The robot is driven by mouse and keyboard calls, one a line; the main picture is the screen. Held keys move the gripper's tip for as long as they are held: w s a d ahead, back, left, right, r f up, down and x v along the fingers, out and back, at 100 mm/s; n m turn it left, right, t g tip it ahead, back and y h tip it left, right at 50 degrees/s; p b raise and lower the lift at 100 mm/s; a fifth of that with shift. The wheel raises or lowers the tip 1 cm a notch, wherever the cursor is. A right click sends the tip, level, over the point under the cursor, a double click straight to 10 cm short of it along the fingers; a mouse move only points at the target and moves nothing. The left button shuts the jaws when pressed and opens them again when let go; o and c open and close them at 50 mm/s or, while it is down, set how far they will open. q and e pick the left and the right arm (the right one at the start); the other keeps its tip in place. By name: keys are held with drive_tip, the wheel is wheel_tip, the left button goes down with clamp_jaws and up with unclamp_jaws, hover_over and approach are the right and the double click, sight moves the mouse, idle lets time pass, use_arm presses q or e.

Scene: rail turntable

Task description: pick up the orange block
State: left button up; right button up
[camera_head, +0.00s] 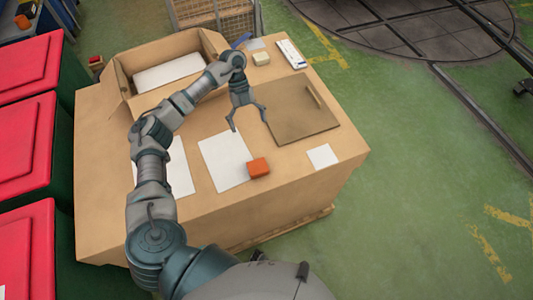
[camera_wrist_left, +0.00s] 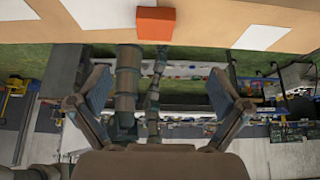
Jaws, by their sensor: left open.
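The orange block (camera_head: 258,167) lies on the brown table, at the lower right corner of a white sheet (camera_head: 226,160). My left gripper (camera_head: 248,118) is open and empty above the table. In the head view it is farther back than the block and a little to its left. In the left wrist view the orange block (camera_wrist_left: 155,23) shows at the top middle, beyond the spread fingers of the left gripper (camera_wrist_left: 158,98) and apart from them. My right gripper does not show in either view.
An open cardboard box (camera_head: 124,82) stands at the back left of the table. A brown board (camera_head: 298,124) lies right of the gripper. A small white sheet (camera_head: 322,157) lies right of the block. Red-lidded bins (camera_head: 26,135) stand left of the table.

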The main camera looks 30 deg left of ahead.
use_arm(q)
hover_over(257, 165)
drive_tip(key=w+a, duration=0.2)
drive_tip(key=a, duration=0.1)
drive_tip(key=f, duration=0.7)
drive_tip(key=shift+w+d+f+p, duration=0.1)
drive_tip(key=shift+d+f+p, duration=0.1)
drive_tip(key=shift+f+p, duration=0.2)
drive_tip(key=x, duration=0.3)
drive_tip(key=shift+f, duration=0.1)
drive_tip(key=p+x, duration=0.1)
drive_tip(key=x, duration=0.2)
drive_tip(key=shift+s+d+f, duration=0.2)
drive_tip(key=shift+f, duration=0.05)
drive_tip(key=shift+d+f, duration=0.1)
drive_tip(key=shift+f, duration=0.15)
drive_tip(key=c, duration=1.1)
drive_tip(key=shift+c, duration=0.6)
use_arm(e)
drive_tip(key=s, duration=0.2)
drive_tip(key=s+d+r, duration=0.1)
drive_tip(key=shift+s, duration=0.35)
